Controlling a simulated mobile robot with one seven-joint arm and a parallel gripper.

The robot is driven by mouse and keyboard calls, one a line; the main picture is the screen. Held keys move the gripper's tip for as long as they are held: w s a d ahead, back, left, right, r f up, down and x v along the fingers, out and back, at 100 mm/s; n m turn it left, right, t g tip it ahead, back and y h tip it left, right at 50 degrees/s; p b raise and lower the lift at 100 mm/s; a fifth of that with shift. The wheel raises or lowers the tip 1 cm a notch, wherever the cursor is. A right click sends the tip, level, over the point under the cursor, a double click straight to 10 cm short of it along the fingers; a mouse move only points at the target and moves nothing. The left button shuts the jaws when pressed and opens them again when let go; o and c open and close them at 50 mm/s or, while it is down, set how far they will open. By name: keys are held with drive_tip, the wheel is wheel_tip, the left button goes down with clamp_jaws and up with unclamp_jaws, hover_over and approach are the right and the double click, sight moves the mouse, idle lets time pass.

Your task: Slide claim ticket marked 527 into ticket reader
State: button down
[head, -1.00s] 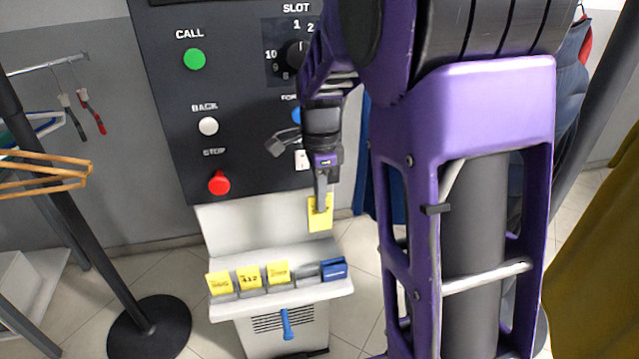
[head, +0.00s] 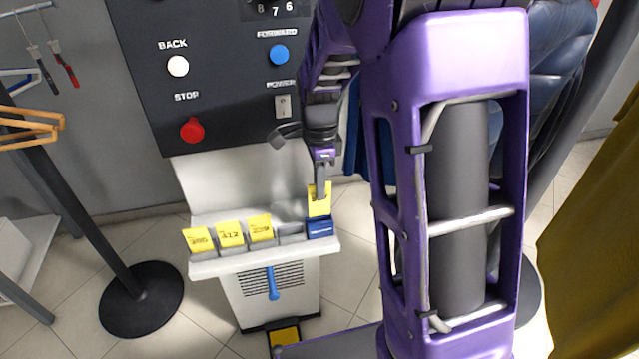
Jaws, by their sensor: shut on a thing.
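My gripper (head: 320,192) is shut on a yellow claim ticket (head: 319,207), held upright. Its number is hidden or too small to read. The ticket's lower edge is right at the top of the blue ticket reader (head: 320,228), at the right end of the white shelf (head: 215,267). I cannot tell whether the edge is inside the reader's slot or just above or behind it. Other yellow tickets stand in grey holders to the left: one marked 412 (head: 231,235), one on its left (head: 198,240) and one on its right (head: 260,229). An empty grey holder (head: 290,231) is beside the reader.
A dark control panel with a red STOP button (head: 192,130), a white BACK button (head: 178,66) and a blue button (head: 279,55) rises behind the shelf. A blue lever (head: 272,284) sticks out below the shelf. A rack pole stands at left on a round black base (head: 141,298).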

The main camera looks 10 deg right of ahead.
sight(319, 216)
drive_tip(key=shift+f+b, duration=0.6)
drive_tip(key=shift+f, duration=2)
drive_tip(key=c, duration=0.9)
unclamp_jaws()
drive_tip(key=shift+c, duration=0.2)
